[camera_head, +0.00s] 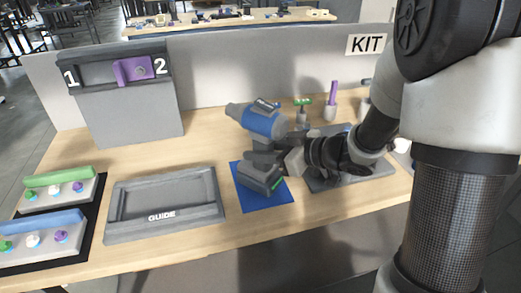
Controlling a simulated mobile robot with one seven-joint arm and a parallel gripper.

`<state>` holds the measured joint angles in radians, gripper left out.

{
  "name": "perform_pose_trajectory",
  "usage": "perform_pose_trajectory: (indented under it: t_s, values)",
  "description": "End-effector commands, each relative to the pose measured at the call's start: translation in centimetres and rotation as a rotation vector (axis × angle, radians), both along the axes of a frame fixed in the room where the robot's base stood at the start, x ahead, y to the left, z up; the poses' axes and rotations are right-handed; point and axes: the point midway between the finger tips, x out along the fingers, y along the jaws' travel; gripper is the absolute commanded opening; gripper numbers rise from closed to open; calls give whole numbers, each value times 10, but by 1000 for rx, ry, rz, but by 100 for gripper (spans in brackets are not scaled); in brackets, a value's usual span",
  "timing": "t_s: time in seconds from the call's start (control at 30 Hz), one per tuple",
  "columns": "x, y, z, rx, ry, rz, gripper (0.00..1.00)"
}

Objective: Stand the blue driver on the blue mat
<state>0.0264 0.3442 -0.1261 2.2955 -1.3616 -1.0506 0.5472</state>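The blue driver (262,122) is a cordless drill with a blue body and a grey nose pointing left. It stands upright, its dark battery base (260,176) over the blue mat (268,197). I cannot tell whether the base rests on the mat or is just above it. My gripper (265,157) reaches in from the right at the driver's handle, between the blue body and the base. The fingers overlap the handle, and their gap is too small and hidden to make out.
An empty grey GUIDE tray (117,232) lies left of the mat. A grey stand (135,115) with a purple slider (133,69) is behind it. A grey tray (325,181) is right of the mat under my arm. Small holders (302,112) stand behind. Button panels (60,192) are at far left.

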Motion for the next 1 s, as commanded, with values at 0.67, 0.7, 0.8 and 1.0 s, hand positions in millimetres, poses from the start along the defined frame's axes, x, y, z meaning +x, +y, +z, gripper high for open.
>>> perform_pose_trajectory:
  t_s: [0.67, 0.7, 0.8, 1.0]
  values:
    - [-18, -30, 16, -4, 2, -6, 53]
    - [-23, -37, 20, -3, 1, -6, 53]
    - [-36, -56, 30, -3, 1, -6, 53]
    - [-61, -93, 49, -2, 0, -6, 53]
